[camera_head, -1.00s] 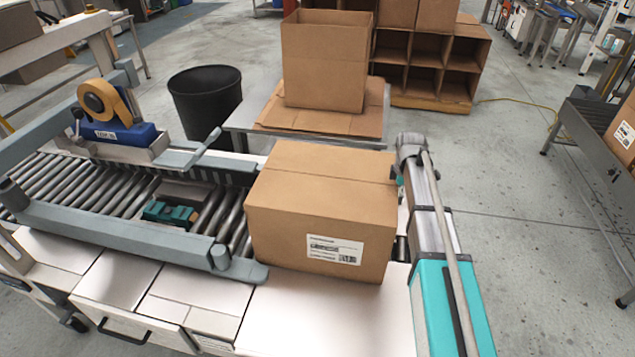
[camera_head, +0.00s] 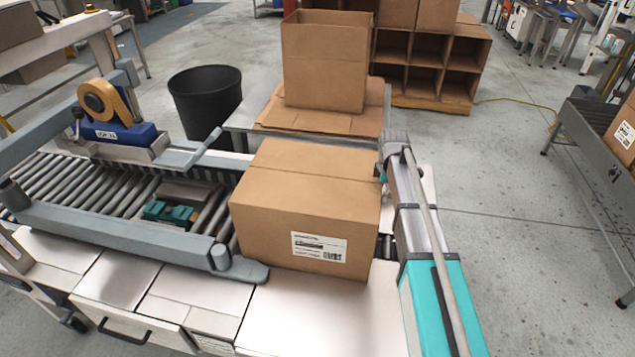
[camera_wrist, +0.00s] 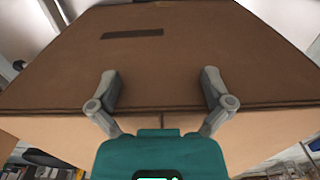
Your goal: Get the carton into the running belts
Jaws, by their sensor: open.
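The closed brown carton (camera_head: 305,205), with a white label on its front, sits at the right end of the roller bed of the case sealer. My gripper is at its right side; in the head view my arm and wrist hide the fingers. In the wrist view the carton (camera_wrist: 170,60) fills the picture, and the open fingers of my gripper (camera_wrist: 163,85) are apart against or very near its face, with nothing between them. The belts show as grey side rails (camera_head: 120,240) on the sealer, left of the carton. The carton's left edge is at the rail's front end.
A tape roll (camera_head: 97,100) on a blue tape head stands over the rollers (camera_head: 60,180). A black bin (camera_head: 205,105) and a table with an open carton (camera_head: 325,62) stand behind. White cabinet tops (camera_head: 310,315) lie in front.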

